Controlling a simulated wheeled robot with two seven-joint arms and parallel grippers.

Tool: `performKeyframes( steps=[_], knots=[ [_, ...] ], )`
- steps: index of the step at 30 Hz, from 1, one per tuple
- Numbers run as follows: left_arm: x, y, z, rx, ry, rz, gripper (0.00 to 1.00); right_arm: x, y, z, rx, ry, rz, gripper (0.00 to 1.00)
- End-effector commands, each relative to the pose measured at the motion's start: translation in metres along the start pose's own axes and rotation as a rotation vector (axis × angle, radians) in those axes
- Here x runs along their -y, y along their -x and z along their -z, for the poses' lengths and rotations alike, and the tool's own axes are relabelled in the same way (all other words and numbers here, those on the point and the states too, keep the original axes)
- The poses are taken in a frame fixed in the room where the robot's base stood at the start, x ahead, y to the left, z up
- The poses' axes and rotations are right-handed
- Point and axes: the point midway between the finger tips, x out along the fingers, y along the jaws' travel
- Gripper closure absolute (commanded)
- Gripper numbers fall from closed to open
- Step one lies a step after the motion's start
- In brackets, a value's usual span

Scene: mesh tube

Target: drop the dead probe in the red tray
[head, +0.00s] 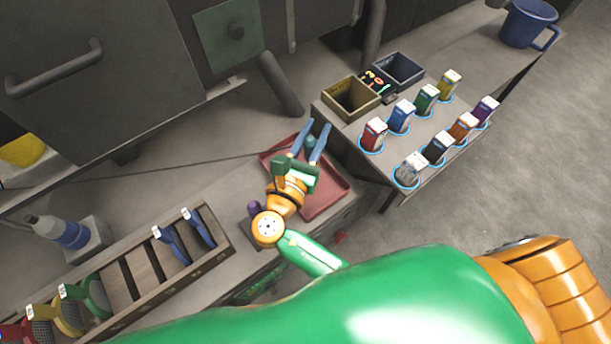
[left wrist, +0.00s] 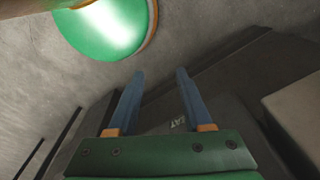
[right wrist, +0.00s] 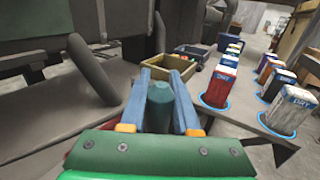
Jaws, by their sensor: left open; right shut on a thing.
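In the head view my right gripper (head: 319,122) is over the far left part of the red tray (head: 326,198). It is shut on a teal cylinder (head: 310,142), which I take for the probe; no mark tells whether it is dead. The right wrist view shows the teal cylinder (right wrist: 160,108) upright between the blue fingers of this gripper (right wrist: 160,73). How high it is above the tray I cannot tell. The tray's bare floor shows right of the gripper; the arm hides its left part. My left gripper (left wrist: 160,71) is open and empty in the left wrist view.
Right of the tray, a table holds several labelled boxes on blue rings, such as a red one (head: 373,135), a yellow bin (head: 351,98), and a dark bin (head: 399,70). A purple knob-like thing (head: 253,208) stands left of the tray. A wooden rack (head: 143,270) is at lower left.

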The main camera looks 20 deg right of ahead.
Motion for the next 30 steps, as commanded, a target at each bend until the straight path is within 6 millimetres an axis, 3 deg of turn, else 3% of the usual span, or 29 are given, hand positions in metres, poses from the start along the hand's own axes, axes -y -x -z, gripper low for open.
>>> performKeyframes(
  steps=[1, 6, 15, 16, 19, 30],
  knots=[
    [0.0, -0.019, -0.002, 0.0, 0.0, 0.0, 0.5, 0.0, 0.0, 0.018, 0.001, -0.001, 0.0, 1.0],
    [-0.001, -0.046, -0.003, -0.002, 0.0, 0.0, 0.5, 0.0, 0.0, 0.04, 0.001, 0.0, 0.0, 1.0],
    [-0.001, -0.046, -0.002, -0.003, 0.0, 0.0, 0.5, 0.0, 0.0, 0.038, 0.0, 0.001, 0.0, 1.0],
    [-0.001, -0.046, -0.002, -0.003, 0.0, 0.0, 0.5, 0.0, 0.0, 0.038, 0.0, 0.001, 0.0, 0.65],
    [-0.001, -0.046, -0.002, -0.004, 0.0, 0.0, 0.5, 0.0, 0.0, 0.038, 0.0, 0.001, 0.0, 0.38],
    [-0.001, -0.04, -0.001, -0.005, 0.0, -0.001, 0.5, 0.001, -0.003, 0.033, 0.0, 0.002, -0.001, 0.35]
  ],
)
